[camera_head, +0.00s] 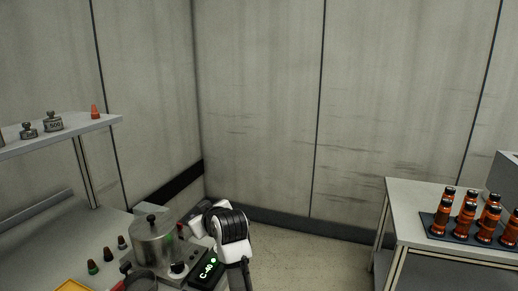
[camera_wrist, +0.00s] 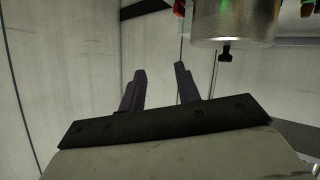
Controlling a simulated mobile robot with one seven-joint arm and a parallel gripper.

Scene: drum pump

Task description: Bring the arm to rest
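My gripper (camera_wrist: 160,80) shows in the wrist view with its two dark fingers apart and nothing between them. Bare wall panels lie behind the fingers. In the head view my white and black arm is folded at the lower middle, beside the left bench; the fingers cannot be made out there. A metal pot with a black knob (camera_head: 152,243) stands on that bench, left of my arm. In the wrist view the metal pot (camera_wrist: 232,24) appears upside down at the top, apart from the fingers.
A device with a green display (camera_head: 207,269) sits close by my arm. Several small coloured-top pieces (camera_head: 107,254) stand left of the pot. A shelf (camera_head: 60,136) holds weights and an orange cone. At right, a table (camera_head: 410,215) carries a dark tray of orange-black bottles. Floor between is clear.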

